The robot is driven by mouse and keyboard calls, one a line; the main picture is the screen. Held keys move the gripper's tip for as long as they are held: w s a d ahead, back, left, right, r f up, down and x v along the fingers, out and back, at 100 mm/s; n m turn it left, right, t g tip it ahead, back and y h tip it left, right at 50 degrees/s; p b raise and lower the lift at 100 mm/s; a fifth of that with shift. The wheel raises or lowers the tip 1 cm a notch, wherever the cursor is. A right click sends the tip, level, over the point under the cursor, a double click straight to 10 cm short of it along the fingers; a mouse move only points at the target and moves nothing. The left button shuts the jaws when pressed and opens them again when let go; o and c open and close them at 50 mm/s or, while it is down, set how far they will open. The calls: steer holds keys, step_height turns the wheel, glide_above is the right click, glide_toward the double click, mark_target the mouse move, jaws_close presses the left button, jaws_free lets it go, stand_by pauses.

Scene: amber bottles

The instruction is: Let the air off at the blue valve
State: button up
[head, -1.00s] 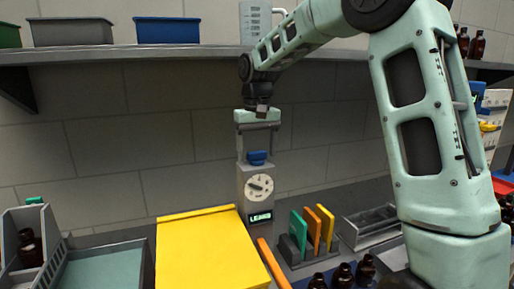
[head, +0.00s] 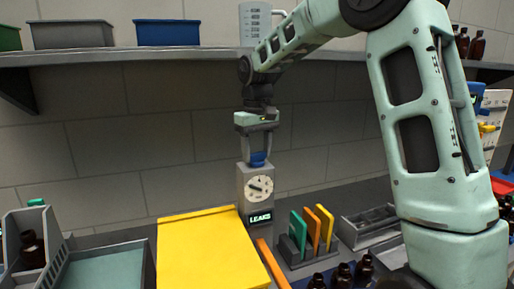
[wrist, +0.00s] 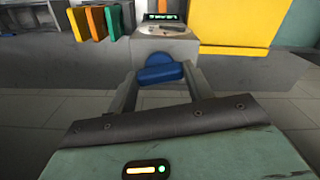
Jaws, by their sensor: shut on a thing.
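The blue valve (head: 258,159) sits on top of a grey unit (head: 243,191) with a round white dial (head: 259,189) and a lit green readout (head: 260,217) that seems to read LEAKS. My gripper (head: 257,156) points down from above, with its fingers on either side of the valve. In the wrist view the blue valve (wrist: 160,70) lies between the two fingertips, and my gripper is shut on it. The fingers hide the valve's sides.
A yellow box (head: 205,245) stands left of the unit. A rack (head: 300,252) with green and orange plates stands to its right, with dark bottles (head: 343,274) in front. A shelf (head: 130,54) with bins runs above. Open wall surrounds my gripper.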

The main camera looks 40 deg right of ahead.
steer(key=n+p, duration=0.2)
steer(key=n, duration=0.4)
steer(key=shift+r, duration=0.15)
steer(key=n+p, duration=0.1)
steer(key=n, duration=0.3)
steer(key=shift+w, duration=0.1)
steer(key=shift+n+p, duration=0.75)
steer(key=shift+n, duration=0.75)
steer(key=o, duration=1)
